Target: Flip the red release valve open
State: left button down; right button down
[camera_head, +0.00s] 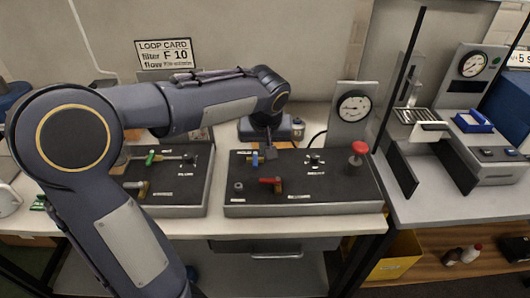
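A small red valve handle (271,182) lies on the black top of the right-hand control box (325,196), on a brass-coloured fitting, near the box's front left. My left arm reaches in from the left, and its gripper (269,153) points down over the back left of this box, behind the red handle and apart from it. The fingers are small and dark here, so I cannot tell whether they are open or shut. A red round knob (359,148) stands at the box's back right. The labels are too small to read surely. My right gripper is out of view.
A second control box (178,200) with green (150,158) and brass handles stands to the left, partly behind my arm. A gauge (354,107) stands behind the right-hand box. A grey station with a blue tray (473,122) is at the right. A yellow bin (396,258) sits below.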

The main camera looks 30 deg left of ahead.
aim_at(270, 181)
pick_arm(q)
jog(key=x, duration=0.7)
jog(key=shift+a+f, duration=0.1)
jog(key=shift+f, duration=0.15)
jog(key=shift+f+p, duration=0.35)
jog(key=shift+p, duration=0.05)
jog(key=s+d, duration=0.1)
jog(key=s, duration=0.1)
jog(key=shift+s+d+r+p, duration=0.1)
jog(key=shift+s+d+p, duration=0.2)
jog(key=shift+s+d, duration=0.2)
